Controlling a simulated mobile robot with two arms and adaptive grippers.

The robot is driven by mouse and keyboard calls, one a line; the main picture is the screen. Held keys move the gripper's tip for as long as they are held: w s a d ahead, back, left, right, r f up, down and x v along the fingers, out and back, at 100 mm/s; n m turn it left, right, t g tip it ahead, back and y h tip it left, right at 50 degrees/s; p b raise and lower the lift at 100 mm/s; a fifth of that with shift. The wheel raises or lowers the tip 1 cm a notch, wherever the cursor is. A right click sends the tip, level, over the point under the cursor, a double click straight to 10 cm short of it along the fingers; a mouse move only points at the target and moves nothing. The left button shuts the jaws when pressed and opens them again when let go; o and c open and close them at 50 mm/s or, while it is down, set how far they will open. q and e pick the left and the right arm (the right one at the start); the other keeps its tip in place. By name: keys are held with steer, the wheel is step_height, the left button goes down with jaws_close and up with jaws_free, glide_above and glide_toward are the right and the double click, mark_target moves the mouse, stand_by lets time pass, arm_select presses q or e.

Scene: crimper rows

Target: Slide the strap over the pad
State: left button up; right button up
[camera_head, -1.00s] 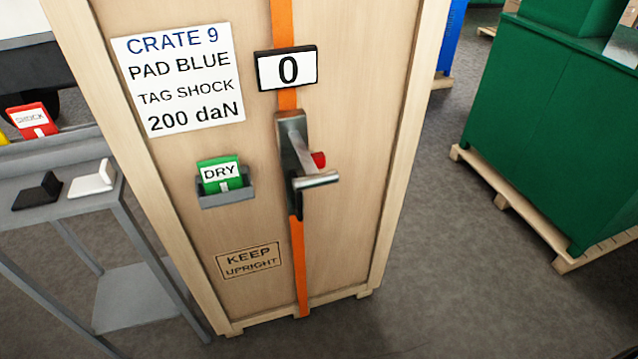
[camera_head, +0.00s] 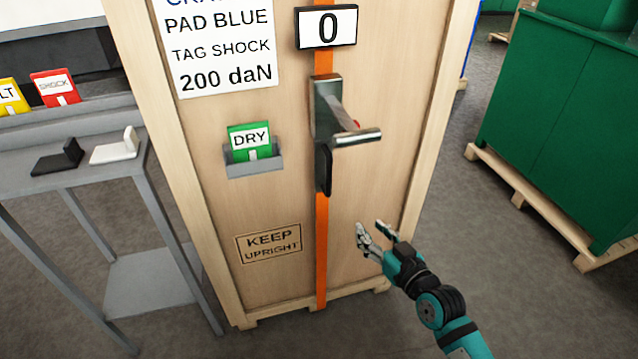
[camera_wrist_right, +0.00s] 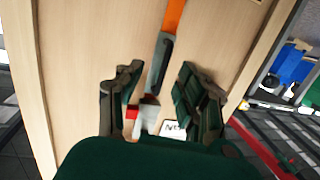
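The orange strap (camera_head: 321,250) runs straight down the front of the wooden crate (camera_head: 380,130), through a grey ratchet (camera_head: 326,105) with a lever sticking out. The strap also shows at the top of the right wrist view (camera_wrist_right: 174,14). Two L-shaped pads, one black (camera_head: 57,158) and one white (camera_head: 114,148), lie on the grey stand at left; I see no pad under the strap. My right gripper (camera_head: 375,232) is open and empty, right of the strap and below the ratchet. Its spread fingers (camera_wrist_right: 158,98) show in the wrist view. My left gripper is out of view.
A display reading 0 (camera_head: 327,27) sits above the ratchet. A green DRY tag (camera_head: 249,141) stands in a holder left of it. Yellow and red tags (camera_head: 55,88) stand on the grey stand (camera_head: 160,220). Green crates on a pallet (camera_head: 545,205) stand right, with open floor between.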

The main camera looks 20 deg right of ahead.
steer(key=t, duration=0.2)
glide_toward(331, 170)
steer(key=shift+n+y, duration=0.3)
steer(key=shift+y, duration=0.1)
steer(key=x, duration=0.9)
steer(key=shift+w+d+f+p, duration=0.1)
steer(key=shift+w+d+p, duration=0.1)
steer(key=shift+p, duration=0.1)
steer(key=shift+w+a, duration=0.2)
steer(key=shift+w, duration=0.5)
steer(key=shift+c, duration=0.3)
jaws_close()
steer(key=shift+w+f, duration=0.1)
steer(key=shift+f, duration=0.1)
